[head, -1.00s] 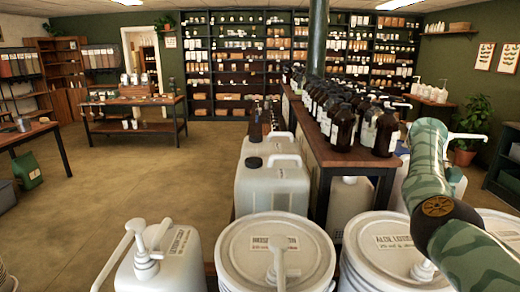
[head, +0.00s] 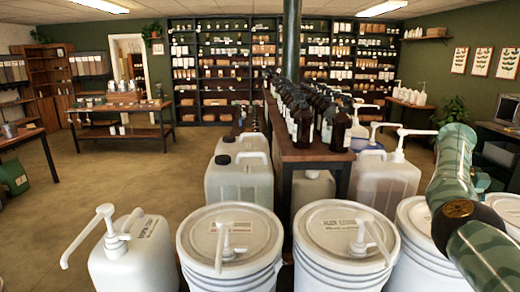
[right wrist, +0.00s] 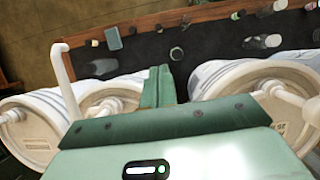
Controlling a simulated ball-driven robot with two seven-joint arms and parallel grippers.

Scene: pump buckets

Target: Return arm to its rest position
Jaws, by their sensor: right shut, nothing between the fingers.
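My right arm (head: 455,175), green and camouflage-patterned, is bent at the right of the head view; its gripper is hidden there. In the right wrist view my right gripper (right wrist: 158,86) has its green fingers together with nothing between them. It is above the gap between white pump buckets, one on the left (right wrist: 108,106) and one on the right (right wrist: 265,95). In the head view several white pump buckets stand in a row in front, including one in the middle (head: 202,255) and one right of it (head: 325,262). My left gripper is not in view.
A white pump jug (head: 135,265) stands at the front left. Translucent jugs (head: 240,187) stand behind the buckets, beside a wooden table (head: 300,152) crowded with dark bottles (head: 337,130). Open floor (head: 110,185) lies to the left.

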